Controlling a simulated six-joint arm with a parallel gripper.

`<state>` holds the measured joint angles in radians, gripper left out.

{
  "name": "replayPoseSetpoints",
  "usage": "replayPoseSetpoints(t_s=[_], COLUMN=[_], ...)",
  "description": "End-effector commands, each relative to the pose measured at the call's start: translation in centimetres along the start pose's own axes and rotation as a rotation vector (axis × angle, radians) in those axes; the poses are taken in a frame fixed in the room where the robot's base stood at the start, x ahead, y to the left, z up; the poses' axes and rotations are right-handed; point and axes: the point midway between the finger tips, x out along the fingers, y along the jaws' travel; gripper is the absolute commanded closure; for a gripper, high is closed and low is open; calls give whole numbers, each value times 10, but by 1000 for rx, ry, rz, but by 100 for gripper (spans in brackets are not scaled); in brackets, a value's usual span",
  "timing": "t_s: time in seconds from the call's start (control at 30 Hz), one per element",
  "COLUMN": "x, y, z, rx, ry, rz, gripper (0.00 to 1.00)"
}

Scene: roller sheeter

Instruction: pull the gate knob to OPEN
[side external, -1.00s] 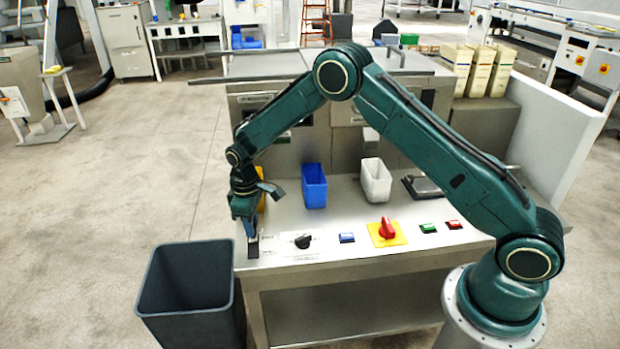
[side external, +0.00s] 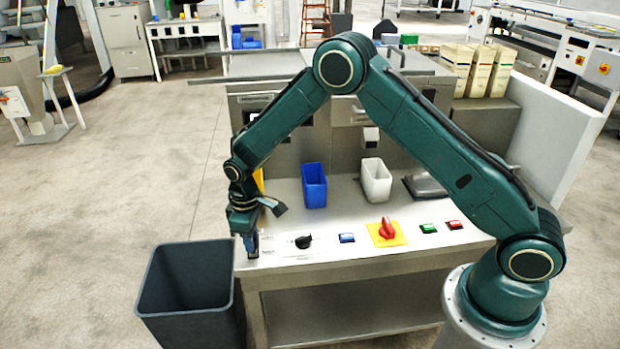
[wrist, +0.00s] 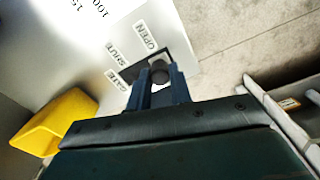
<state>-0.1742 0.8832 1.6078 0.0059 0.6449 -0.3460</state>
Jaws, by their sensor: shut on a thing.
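The gate knob (wrist: 159,76) is a small dark round knob on a dark plate, seen in the wrist view between my fingers. My gripper (wrist: 156,90) is shut on it. Labels reading OPEN (wrist: 145,36), SHUT (wrist: 117,56) and GATE (wrist: 107,79) lie beside the plate. In the side view my gripper (side external: 252,252) reaches down to the front left corner of the metal table (side external: 290,262), and hides the knob there. The wrist view does not clearly show where the knob sits along its travel.
A black dial (side external: 303,241), a blue button (side external: 347,238), a red rotary switch (side external: 387,229), and green (side external: 428,228) and red (side external: 454,224) buttons line the front. Blue (side external: 314,187) and white (side external: 376,182) bins stand behind. A grey bin (side external: 186,290) stands front left.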

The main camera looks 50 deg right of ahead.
Motion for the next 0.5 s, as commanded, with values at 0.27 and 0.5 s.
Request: replayPoseSetpoints(t_s=[0.27, 0.5], x=[0, 0], y=[-6, -4], z=[1, 0], rx=[-11, -8], ry=[-6, -4], rz=[-10, -8], gripper=[57, 57])
